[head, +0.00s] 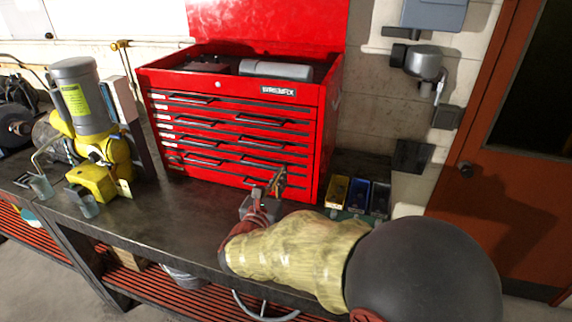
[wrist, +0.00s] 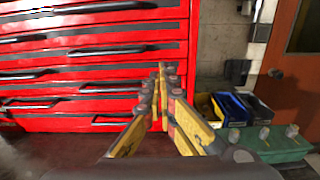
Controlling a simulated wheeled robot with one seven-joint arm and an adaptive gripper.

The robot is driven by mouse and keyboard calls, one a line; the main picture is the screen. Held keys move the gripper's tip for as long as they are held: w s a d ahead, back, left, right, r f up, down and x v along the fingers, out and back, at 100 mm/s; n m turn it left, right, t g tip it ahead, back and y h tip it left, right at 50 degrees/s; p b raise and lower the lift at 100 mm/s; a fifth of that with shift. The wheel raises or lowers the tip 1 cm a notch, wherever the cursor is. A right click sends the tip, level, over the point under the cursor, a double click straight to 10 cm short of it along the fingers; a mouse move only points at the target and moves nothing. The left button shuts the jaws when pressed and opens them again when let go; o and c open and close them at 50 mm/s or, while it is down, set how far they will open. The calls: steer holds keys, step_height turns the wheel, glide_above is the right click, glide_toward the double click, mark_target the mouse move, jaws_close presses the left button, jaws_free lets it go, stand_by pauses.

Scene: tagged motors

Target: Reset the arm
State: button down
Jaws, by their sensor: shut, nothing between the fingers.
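My gripper (head: 277,182) is above the dark workbench (head: 190,210), in front of the lower right drawers of the red tool chest (head: 235,130). In the wrist view my gripper (wrist: 161,72) points toward the chest's drawer fronts. Its yellow and dark fingers come together at the tips, with nothing between them. My arm, partly in a tan sleeve, reaches in from the lower right of the head view and hides part of the bench.
Yellow, blue and dark bins (head: 355,195) stand right of my gripper. An orange door (head: 520,190) is at the right.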

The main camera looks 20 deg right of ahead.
steer(key=s+d+f+m+g+y, duration=0.1)
steer(key=s+d+f+m+g, duration=0.1)
steer(key=s+f+m+g, duration=0.7)
steer(key=s+d+f+m+g+y, duration=0.25)
steer(key=s+m, duration=0.55)
steer(key=s, duration=0.5)
steer(key=s+a+r+m+y, duration=0.2)
steer(key=s+a+m+y, duration=0.35)
steer(key=s+m, duration=0.25)
step_height(320, 180, up, 8)
steer(key=s+m+t+y, duration=0.1)
steer(key=s+m+t, duration=0.1)
steer(key=m, duration=0.1)
steer(key=shift+r+m+y, duration=0.15)
steer(key=shift+m+y, duration=0.15)
steer(key=shift+m, duration=0.1)
steer(key=shift+t, duration=0.25)
